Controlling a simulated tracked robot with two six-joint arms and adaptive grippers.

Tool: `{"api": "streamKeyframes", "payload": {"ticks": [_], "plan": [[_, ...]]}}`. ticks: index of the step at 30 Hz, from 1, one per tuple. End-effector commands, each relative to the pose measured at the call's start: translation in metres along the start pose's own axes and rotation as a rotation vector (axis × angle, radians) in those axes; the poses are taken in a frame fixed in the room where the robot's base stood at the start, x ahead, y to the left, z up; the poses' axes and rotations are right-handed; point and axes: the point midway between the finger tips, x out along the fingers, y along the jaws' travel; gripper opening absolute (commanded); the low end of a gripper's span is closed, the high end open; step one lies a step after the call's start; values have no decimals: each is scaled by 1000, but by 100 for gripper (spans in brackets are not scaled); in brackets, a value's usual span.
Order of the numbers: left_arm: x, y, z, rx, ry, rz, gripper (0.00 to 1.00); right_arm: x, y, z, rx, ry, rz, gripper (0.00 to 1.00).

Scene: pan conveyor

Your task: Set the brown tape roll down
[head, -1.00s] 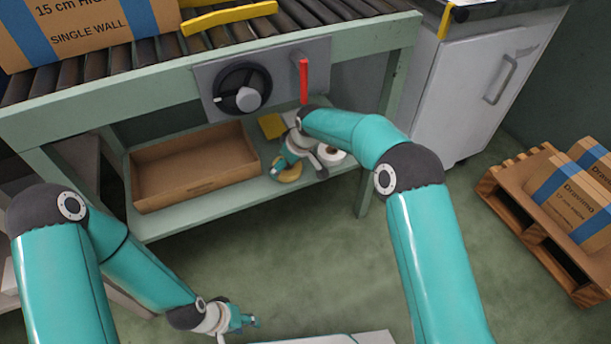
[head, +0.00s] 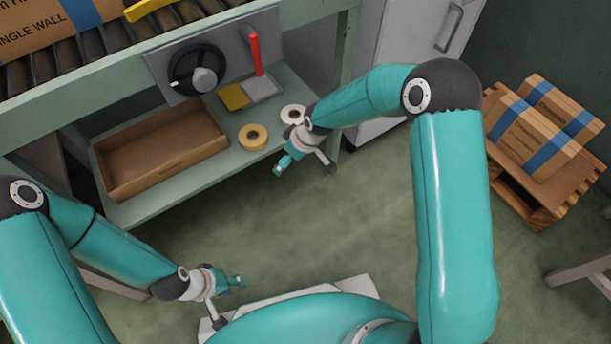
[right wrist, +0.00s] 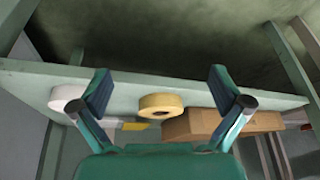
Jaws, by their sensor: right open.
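The brown tape roll (head: 253,137) is a tan ring lying flat on the green lower shelf (head: 190,185), near its front edge. It also shows in the right wrist view (right wrist: 161,105), beyond and between the spread fingers. My right gripper (head: 304,170) is open and empty, in front of the shelf and to the right of the roll, apart from it. It also frames the right wrist view (right wrist: 160,85). My left gripper (head: 230,302) looks open and empty, low in the head view, far from the shelf.
A white tape roll (head: 293,114) lies right of the brown one, close to my right arm. An open cardboard box (head: 165,178) fills the shelf's left part. A yellow item (head: 233,97) lies behind. A dial panel and red lever (head: 255,55) are above. The floor in front is clear.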

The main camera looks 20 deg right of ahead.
Motion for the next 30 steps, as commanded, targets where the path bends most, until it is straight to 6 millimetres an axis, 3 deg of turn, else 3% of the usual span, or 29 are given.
{"api": "streamKeyframes", "payload": {"ticks": [7,12,15,19,30], "plan": [[0,0,0,0,0,0,40,36,-60,120,378,-77,-116,100],[0,0,0,0,0,0,40,32,-109,204,690,-150,-146,100],[0,0,0,0,0,0,40,24,-127,235,813,-185,-137,100],[0,0,0,0,0,0,40,20,-144,247,881,-206,-127,100],[-5,2,0,0,0,0,40,15,-145,246,887,-207,-126,100]]}}
